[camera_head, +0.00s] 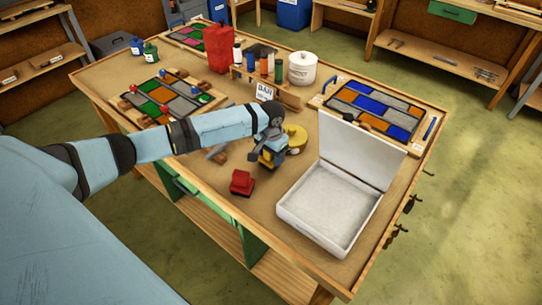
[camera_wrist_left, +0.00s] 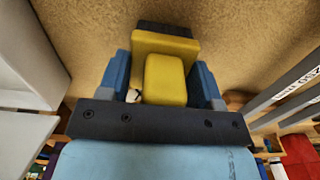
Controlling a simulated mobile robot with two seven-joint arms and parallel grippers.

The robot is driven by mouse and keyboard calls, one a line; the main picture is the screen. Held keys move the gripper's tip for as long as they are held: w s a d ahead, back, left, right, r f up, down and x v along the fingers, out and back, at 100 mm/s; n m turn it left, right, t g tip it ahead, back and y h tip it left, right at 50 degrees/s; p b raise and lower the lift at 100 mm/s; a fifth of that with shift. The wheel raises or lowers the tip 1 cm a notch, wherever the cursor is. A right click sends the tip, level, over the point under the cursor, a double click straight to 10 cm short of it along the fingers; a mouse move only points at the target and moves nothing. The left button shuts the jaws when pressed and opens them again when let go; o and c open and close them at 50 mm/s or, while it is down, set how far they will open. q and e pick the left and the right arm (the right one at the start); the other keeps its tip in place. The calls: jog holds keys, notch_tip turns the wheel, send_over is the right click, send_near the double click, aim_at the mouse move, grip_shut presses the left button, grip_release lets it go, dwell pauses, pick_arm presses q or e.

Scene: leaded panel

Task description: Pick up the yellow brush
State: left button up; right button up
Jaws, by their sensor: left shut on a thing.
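The yellow brush (camera_wrist_left: 164,75) is a yellow block with a dark strip at its far end. In the left wrist view it sits between the two blue fingers of my left gripper (camera_wrist_left: 163,88), which is shut on it. In the head view my left gripper (camera_head: 268,155) is over the middle of the table, and only small bits of the yellow brush (camera_head: 266,160) show around the fingers. I cannot tell whether the brush touches the tabletop. My right gripper is not in view.
A red block-like thing (camera_head: 242,182) lies just in front of my left gripper. A yellow round thing (camera_head: 297,135) lies just behind it. An open white box (camera_head: 325,212) stands to the right. Coloured glass panels (camera_head: 376,108), bottles and a white tub (camera_head: 302,68) stand farther back.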

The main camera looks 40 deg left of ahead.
pick_arm(q)
notch_tip(320, 180, up, 20)
jog(key=shift+f, duration=0.25)
